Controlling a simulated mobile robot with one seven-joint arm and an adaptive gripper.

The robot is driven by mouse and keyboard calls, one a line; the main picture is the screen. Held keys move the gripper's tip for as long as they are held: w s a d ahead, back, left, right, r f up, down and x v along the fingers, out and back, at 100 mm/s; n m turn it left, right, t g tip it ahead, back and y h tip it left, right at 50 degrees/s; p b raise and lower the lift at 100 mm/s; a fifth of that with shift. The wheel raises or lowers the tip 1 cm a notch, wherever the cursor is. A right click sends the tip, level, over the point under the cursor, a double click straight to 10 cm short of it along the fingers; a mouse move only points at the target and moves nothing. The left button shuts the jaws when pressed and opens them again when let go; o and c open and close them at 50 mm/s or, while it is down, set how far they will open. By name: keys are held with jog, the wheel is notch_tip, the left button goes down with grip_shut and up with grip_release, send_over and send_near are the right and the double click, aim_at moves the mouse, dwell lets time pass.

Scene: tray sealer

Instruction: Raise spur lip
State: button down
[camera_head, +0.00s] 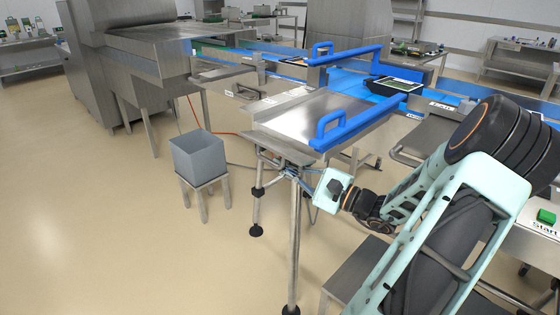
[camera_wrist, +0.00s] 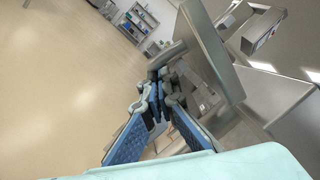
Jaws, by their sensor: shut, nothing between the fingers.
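The spur is a bare steel table (camera_head: 318,112) with blue side rails in the head view. At its near left end a steel lip (camera_head: 276,144) hangs down like a flap. My gripper (camera_head: 284,166) is just under this end, close to the lip's lower edge. In the wrist view a grey steel plate (camera_wrist: 212,50), apparently the lip, stands tilted just beyond my gripper (camera_wrist: 163,84). The blue-padded fingers look closed at the tips and hold nothing. I cannot tell whether they touch the lip.
A grey bin (camera_head: 198,157) stands on a small stool left of the spur. A table leg (camera_head: 295,240) stands below my gripper. A black tray (camera_head: 396,85) sits on the blue belt behind. A green Start button (camera_head: 546,216) is at the right. Floor at left is clear.

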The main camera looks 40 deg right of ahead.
aim_at(280, 155)
jog(key=r+m+p, duration=0.1)
jog(key=m+p, duration=0.1)
jog(key=p, duration=0.1)
jog(key=a+r+m+t+h+p, duration=0.1)
jog(key=m+p, duration=0.4)
jog(key=p, duration=0.1)
jog(key=shift+a+r+h, duration=0.3)
jog(key=shift+a+r, duration=0.1)
jog(key=m+p, duration=0.2)
jog(key=r+m+t+h+p, duration=0.1)
jog(key=m+p, duration=0.1)
jog(key=shift+a+r+m, duration=0.2)
jog(key=shift+m, duration=0.2)
jog(key=m+h+p, duration=0.1)
jog(key=m+p, duration=0.1)
jog(key=r+m+p, duration=0.1)
jog(key=m+p, duration=0.1)
jog(key=shift+h, duration=0.4)
jog(key=shift+d+r, duration=0.1)
jog(key=shift+r, duration=0.05)
jog(key=shift+p, duration=0.4)
jog(key=shift+s, duration=0.1)
